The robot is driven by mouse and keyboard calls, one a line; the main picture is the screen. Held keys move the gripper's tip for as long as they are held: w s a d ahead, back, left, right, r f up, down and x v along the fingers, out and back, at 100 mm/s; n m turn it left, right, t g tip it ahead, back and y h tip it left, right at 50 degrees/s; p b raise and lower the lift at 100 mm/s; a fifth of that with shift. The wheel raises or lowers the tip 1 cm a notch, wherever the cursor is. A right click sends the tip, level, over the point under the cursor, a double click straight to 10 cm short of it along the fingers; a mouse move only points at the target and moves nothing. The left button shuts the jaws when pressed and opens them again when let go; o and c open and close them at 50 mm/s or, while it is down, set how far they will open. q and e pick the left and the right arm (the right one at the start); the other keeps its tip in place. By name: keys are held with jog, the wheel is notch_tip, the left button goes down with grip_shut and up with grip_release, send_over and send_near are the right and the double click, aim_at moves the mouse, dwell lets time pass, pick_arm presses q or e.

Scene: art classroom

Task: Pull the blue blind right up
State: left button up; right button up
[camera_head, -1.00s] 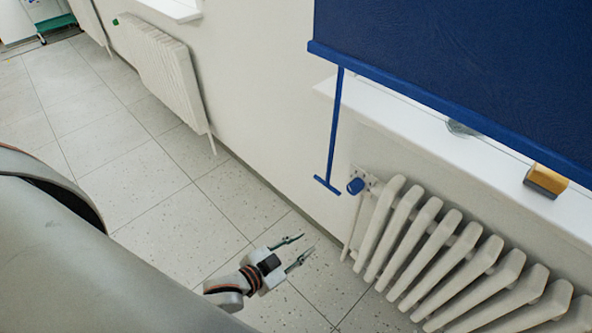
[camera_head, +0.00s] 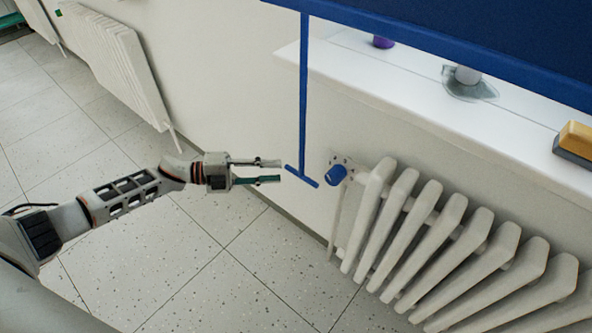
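The blue blind (camera_head: 470,40) hangs across the top right, its lower edge above the white windowsill. A thin blue pull rod (camera_head: 303,95) hangs from its left end and ends in a short crossbar handle (camera_head: 302,176). My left gripper (camera_head: 280,171) is open, its two fingers pointing right towards the handle. The fingertips are just left of the crossbar in the picture, with nothing seen between them. I cannot tell whether they touch it. My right gripper is not in view.
A white radiator (camera_head: 440,230) with a blue valve knob (camera_head: 336,174) stands close right of the handle. The windowsill (camera_head: 350,85) holds a glassy object (camera_head: 467,82), a purple item (camera_head: 383,42) and a yellow-topped block (camera_head: 575,143). The tiled floor is clear.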

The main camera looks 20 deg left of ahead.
aim_at(292, 168)
pick_arm(q)
jog(key=shift+m+g, duration=0.3)
jog(key=shift+m, duration=0.1)
jog(key=x, duration=0.4)
jog(key=w+x, duration=0.1)
jog(key=x, duration=0.1)
jog(key=shift+w+a+f, duration=0.15)
jog(key=shift+a+f, duration=0.05)
jog(key=shift+f, duration=0.1)
grip_shut()
